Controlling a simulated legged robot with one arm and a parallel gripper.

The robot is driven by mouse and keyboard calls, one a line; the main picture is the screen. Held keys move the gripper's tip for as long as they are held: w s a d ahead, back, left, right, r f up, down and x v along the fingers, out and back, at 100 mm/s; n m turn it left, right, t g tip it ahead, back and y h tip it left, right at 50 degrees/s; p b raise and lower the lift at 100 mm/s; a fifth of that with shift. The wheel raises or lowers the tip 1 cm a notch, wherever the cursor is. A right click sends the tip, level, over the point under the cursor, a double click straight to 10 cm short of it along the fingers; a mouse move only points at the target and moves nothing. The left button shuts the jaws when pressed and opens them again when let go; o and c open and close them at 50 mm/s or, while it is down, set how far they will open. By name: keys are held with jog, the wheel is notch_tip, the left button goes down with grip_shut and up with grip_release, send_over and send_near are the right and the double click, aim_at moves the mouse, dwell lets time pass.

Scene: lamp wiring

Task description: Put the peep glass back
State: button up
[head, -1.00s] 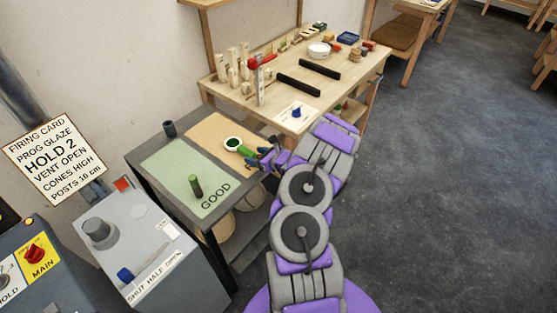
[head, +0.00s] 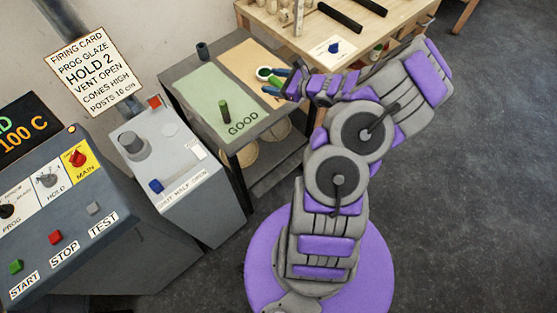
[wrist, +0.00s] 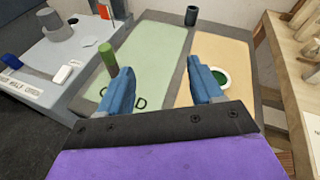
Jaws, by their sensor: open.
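A round piece with a white rim and dark green centre (head: 264,72), which looks like the peep glass, lies on the tan half of the small grey table. It also shows in the wrist view (wrist: 222,76), partly hidden behind my right finger. My gripper (head: 272,82) is open, with blue fingers, close to it at the tan area's edge in the head view. In the wrist view the open fingers (wrist: 162,68) have the green mat between them, and nothing is held. A green cylinder (head: 224,110) stands on the green mat marked GOOD (head: 205,88).
A dark cup (head: 202,50) stands at the table's back corner. A grey box with a knob (head: 132,143) and blue switch is to the left, beside the control console (head: 75,215). A wooden bench (head: 300,45) stands behind. Open floor lies to the right.

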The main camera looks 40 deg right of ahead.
jog(key=a+r+n+g+y, duration=0.25)
jog(key=a+r+n, duration=0.3)
jog(key=a, duration=0.35)
jog(key=a+r+n+g+y, duration=0.2)
jog(key=a+r+n+y, duration=0.15)
jog(key=a+r, duration=0.4)
jog(key=s+a+r+n+g, duration=0.1)
jog(key=s+a+n+g, duration=0.25)
jog(key=a, duration=0.35)
jog(key=s+a+r+n+g, duration=0.2)
jog(key=s+a+n, duration=0.2)
jog(key=a, duration=0.2)
jog(key=s+a+n+g+h, duration=0.2)
jog(key=s+a+n, duration=0.15)
jog(key=s, duration=0.35)
jog(key=s+a+n+g+h, duration=0.2)
jog(key=s+n, duration=0.2)
jog(key=s, duration=0.2)
jog(key=s+d+r+n+g+h, duration=0.1)
jog(key=s+d+n+h, duration=0.4)
jog(key=s, duration=0.9)
jog(key=d+h, duration=0.2)
jog(key=d, duration=0.1)
jog(key=shift+r+h, duration=0.4)
